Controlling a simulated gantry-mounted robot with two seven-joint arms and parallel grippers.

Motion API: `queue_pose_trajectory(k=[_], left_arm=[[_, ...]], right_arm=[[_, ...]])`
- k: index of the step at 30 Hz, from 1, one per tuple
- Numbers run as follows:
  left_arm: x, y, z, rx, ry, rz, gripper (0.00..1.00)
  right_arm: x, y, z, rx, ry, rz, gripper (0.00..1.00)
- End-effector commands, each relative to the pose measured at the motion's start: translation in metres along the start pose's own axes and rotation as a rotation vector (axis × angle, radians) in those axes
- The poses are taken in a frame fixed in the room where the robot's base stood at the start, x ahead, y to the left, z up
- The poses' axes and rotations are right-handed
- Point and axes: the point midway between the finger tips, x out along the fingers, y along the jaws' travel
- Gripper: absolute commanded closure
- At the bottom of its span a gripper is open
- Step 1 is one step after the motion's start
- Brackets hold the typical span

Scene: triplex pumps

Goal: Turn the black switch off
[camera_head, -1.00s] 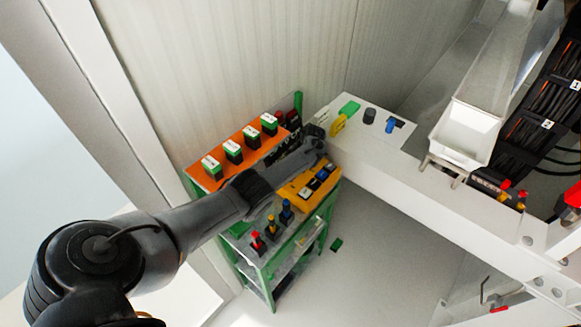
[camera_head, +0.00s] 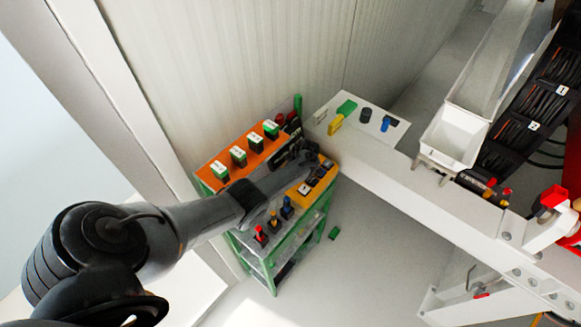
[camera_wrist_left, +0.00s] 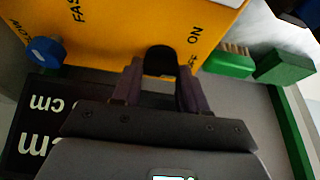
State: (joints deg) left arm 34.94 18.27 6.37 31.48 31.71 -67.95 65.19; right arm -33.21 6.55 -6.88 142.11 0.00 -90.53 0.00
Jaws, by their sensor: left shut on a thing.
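The yellow control box (camera_head: 303,201) sits on the green shelf; its face (camera_wrist_left: 110,25) fills the top of the left wrist view, with upside-down lettering including "ON". The black switch (camera_wrist_left: 160,58) is on that face, between the fingertips of my left gripper (camera_wrist_left: 160,80). The gripper is shut on the switch, one finger on each side. My right gripper is not in view.
An orange board (camera_head: 216,172) with several green-topped blocks lies along the wall behind my arm. Red, yellow and blue-topped items (camera_head: 274,221) stand in front. A white beam (camera_head: 400,175) borders the right.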

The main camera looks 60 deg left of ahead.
Motion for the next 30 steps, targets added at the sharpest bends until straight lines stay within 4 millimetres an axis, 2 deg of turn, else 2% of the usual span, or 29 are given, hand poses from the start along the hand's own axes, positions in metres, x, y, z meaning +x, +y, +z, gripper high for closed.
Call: queue_pose_trajectory(k=[18,19,20,30], left_arm=[[-0.0014,0.0006,0.0001,0.039,-0.001,0.017,0.88],[-0.0014,0.0006,0.0001,0.039,-0.001,0.017,0.53],[-0.0014,0.0006,0.0001,0.039,-0.001,0.017,0.48],[-0.0022,0.0002,-0.0001,0.038,0.0,0.017,0.47]], right_arm=[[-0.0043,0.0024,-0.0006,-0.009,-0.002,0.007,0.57],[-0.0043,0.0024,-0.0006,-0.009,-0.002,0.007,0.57],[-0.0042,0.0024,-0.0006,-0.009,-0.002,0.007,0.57],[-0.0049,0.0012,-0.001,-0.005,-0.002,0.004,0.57]])
